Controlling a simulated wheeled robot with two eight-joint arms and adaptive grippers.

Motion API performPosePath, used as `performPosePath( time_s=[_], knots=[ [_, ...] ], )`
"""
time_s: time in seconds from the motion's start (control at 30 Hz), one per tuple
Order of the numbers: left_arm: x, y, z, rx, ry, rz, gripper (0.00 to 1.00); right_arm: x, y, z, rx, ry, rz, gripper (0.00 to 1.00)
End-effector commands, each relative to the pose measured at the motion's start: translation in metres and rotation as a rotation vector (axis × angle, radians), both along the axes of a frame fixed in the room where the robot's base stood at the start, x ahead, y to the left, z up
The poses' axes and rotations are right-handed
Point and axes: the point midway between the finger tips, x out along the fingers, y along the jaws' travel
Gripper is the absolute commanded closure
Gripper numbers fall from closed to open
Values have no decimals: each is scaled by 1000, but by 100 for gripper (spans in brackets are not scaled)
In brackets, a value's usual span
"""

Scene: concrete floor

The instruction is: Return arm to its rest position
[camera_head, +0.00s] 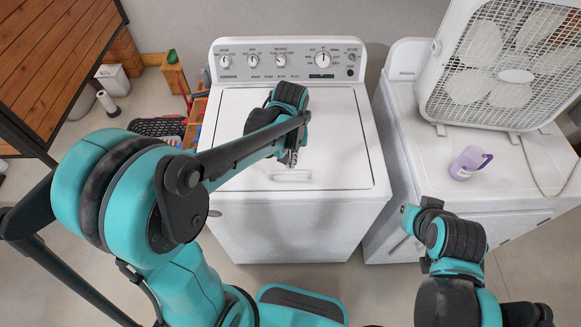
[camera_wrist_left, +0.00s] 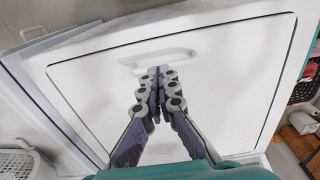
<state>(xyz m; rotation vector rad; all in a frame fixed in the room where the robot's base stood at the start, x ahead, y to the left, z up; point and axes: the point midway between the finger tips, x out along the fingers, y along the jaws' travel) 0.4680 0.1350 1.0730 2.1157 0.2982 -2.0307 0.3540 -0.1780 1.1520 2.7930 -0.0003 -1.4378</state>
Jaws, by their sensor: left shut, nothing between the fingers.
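My left arm reaches in from the left over the white washing machine (camera_head: 350,206). My left gripper (camera_head: 291,158) is above the front part of the closed lid (camera_head: 338,125), just behind the lid handle (camera_head: 290,176) in the head view. In the left wrist view the left gripper (camera_wrist_left: 160,76) has its fingertips together with nothing between them, and the lid handle (camera_wrist_left: 158,60) lies just past the tips. I cannot tell the exact height above the lid.
Bare floor shows in front of the machines.

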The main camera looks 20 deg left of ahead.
Motion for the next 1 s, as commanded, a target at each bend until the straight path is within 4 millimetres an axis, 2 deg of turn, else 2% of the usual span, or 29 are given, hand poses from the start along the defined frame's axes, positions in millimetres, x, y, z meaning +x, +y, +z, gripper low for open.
performPosePath(
  time_s=[0.13,0.47,0.57,0.77,1.0],
  knots=[
    [0,0,9,0,0,0,100,0,0,2,0,0,0,100],
    [-5,2,9,-1,-19,-9,100,0,0,-4,0,0,0,100],
    [-15,7,10,-5,-69,-32,100,0,0,-17,0,0,0,100],
    [-52,22,6,-1,-240,-115,100,0,0,-54,0,0,0,100],
    [-93,37,-14,38,-447,-212,100,0,0,-92,0,0,0,100]
  ],
)
